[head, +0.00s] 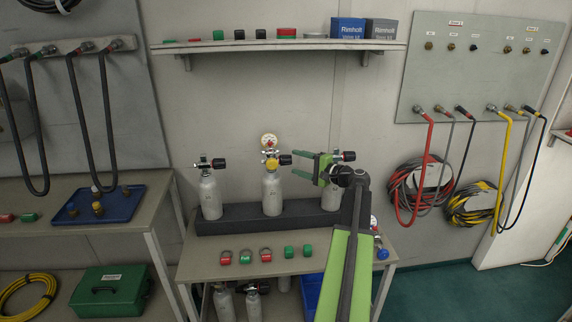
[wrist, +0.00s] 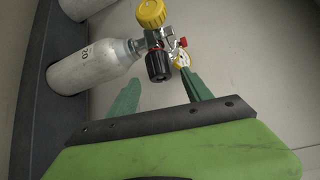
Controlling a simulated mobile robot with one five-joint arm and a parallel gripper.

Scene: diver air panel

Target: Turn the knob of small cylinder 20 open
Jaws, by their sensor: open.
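Small cylinder 20 (wrist: 95,62) is light grey with its number on the side. It is the middle cylinder (head: 272,194) in the rack in the head view. Its valve has a black knob (wrist: 158,66) on the side facing my gripper, and the knob also shows in the head view (head: 285,160). A yellow knob (wrist: 152,13) and a gauge (head: 268,140) are on the same valve. My gripper (wrist: 163,90) is open and empty, its green fingers pointing at the black knob. In the head view my gripper (head: 297,163) is just right of that knob, apparently short of it.
A left cylinder (head: 210,197) and a right cylinder (head: 331,196) share the dark rack (head: 240,221). My arm partly covers the right one. Red and green tags (head: 266,255) lie on the bench (head: 205,270) in front. A shelf (head: 280,45) runs above.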

